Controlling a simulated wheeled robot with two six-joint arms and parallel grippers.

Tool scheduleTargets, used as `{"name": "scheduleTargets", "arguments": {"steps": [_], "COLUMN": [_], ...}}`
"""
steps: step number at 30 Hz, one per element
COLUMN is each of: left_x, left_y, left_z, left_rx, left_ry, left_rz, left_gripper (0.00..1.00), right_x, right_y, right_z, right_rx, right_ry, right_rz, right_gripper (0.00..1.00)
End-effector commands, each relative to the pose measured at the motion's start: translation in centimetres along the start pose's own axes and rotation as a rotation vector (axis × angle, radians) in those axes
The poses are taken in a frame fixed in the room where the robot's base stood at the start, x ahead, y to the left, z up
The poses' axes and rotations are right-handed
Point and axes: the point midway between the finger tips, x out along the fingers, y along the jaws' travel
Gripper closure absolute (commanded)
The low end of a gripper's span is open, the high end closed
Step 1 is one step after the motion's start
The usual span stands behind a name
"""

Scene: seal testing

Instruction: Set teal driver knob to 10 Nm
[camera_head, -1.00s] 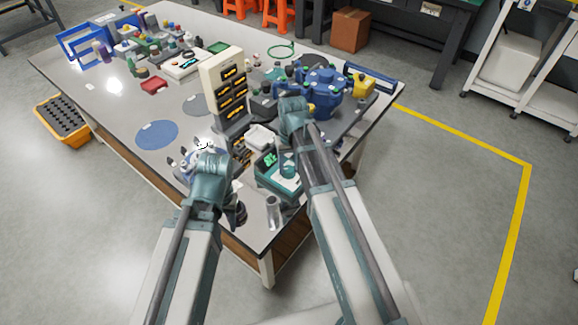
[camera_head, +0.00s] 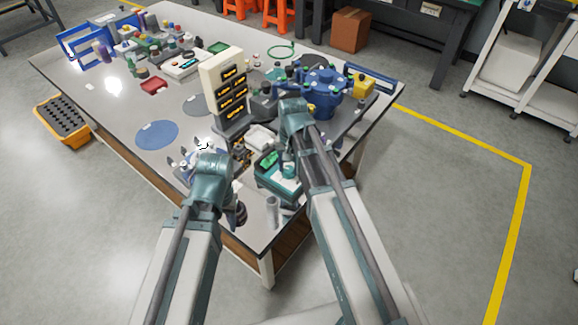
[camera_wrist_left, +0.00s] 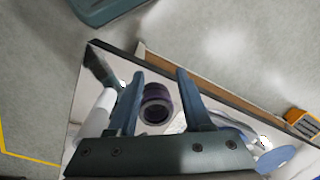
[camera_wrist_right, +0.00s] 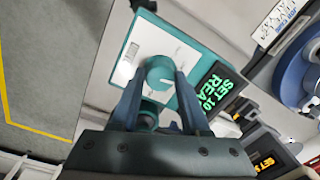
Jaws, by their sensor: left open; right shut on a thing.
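The teal driver is a boxy unit with a white top face (camera_wrist_right: 150,48) in the right wrist view. It also shows at the bench corner in the head view (camera_head: 267,182). Its round teal knob (camera_wrist_right: 158,74) carries a white pointer mark. My right gripper (camera_wrist_right: 159,82) is shut on the knob, one finger on each side. The driver's dark display (camera_wrist_right: 217,90) shows green text, "SET 10" with a partly cut-off line below. My left gripper (camera_wrist_left: 160,74) is open over the near left part of the bench, with a dark purple round part (camera_wrist_left: 157,104) beyond and between its fingers.
A beige rack with yellow-marked slots (camera_head: 222,75) stands behind the driver. A blue round machine (camera_head: 320,90) is to the right. A clear cylinder (camera_head: 273,212) stands at the near corner.

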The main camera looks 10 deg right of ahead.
Motion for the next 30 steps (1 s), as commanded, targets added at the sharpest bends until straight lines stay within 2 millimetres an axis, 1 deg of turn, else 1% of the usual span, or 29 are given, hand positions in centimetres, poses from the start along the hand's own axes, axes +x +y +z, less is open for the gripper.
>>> {"name": "scheduleTargets", "arguments": {"steps": [6,12,29,30], "left_x": [0.05,0.06,0.07,0.07], "left_y": [0.01,0.01,0.01,0.01], "left_z": [0.0,0.0,0.0,0.0], "left_rx": [0.0,0.0,0.0,0.0], "left_ry": [0.0,0.0,0.0,0.0], "left_rz": [0.0,0.0,0.0,0.0], "left_gripper": [0.5,0.5,0.5,0.5], "right_x": [0.05,0.06,0.07,0.07], "right_y": [0.01,0.01,0.02,0.02], "right_z": [0.11,0.13,0.16,0.16], "right_rx": [0.125,0.194,0.227,0.227], "right_ry": [0.005,0.008,0.008,0.008], "right_rz": [0.001,0.001,0.001,0.001], "right_gripper": [1.0,1.0,1.0,0.52]}}
